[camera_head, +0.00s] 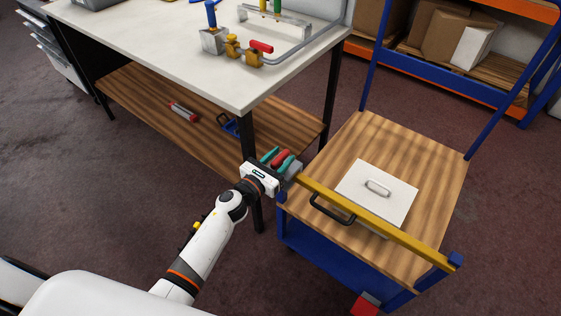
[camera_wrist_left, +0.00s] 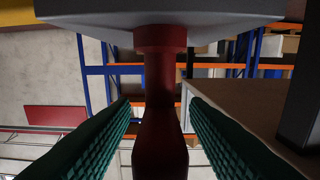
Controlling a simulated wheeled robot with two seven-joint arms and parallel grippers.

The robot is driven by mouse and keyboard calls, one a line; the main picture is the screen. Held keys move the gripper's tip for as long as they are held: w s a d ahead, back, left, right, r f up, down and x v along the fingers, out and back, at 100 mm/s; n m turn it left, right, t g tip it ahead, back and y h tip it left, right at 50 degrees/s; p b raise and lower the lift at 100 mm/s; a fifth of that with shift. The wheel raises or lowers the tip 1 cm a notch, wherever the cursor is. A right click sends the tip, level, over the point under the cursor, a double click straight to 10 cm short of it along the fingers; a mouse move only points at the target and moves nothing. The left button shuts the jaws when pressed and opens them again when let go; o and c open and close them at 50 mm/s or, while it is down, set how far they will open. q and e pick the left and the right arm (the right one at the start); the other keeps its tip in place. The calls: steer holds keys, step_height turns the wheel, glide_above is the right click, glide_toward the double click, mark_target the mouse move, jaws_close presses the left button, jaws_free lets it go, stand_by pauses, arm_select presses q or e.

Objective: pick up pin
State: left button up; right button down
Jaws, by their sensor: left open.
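The red pin (camera_head: 279,159) sits at the near left corner of the wooden cart, beside a grey block (camera_head: 293,172) at the end of the yellow bar. In the left wrist view the pin (camera_wrist_left: 160,120) is a dark red handle with a collar, meeting a grey part (camera_wrist_left: 90,20). My left gripper (camera_head: 276,158) has its teal fingers on either side of the pin. The left wrist view shows this gripper (camera_wrist_left: 160,135) open, with a finger on each side of the handle. I cannot tell whether either finger touches it. My right gripper is not in view.
The cart (camera_head: 440,190) has blue posts and a yellow bar (camera_head: 400,232); a white lidded panel (camera_head: 400,183) lies on it. A white table (camera_head: 150,45) with a lower wooden shelf stands at the left, its black leg close to my gripper. Orange and blue shelving stands behind.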

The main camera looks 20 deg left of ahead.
arm_select(q)
steer(key=shift+w, duration=0.15)
jaws_close()
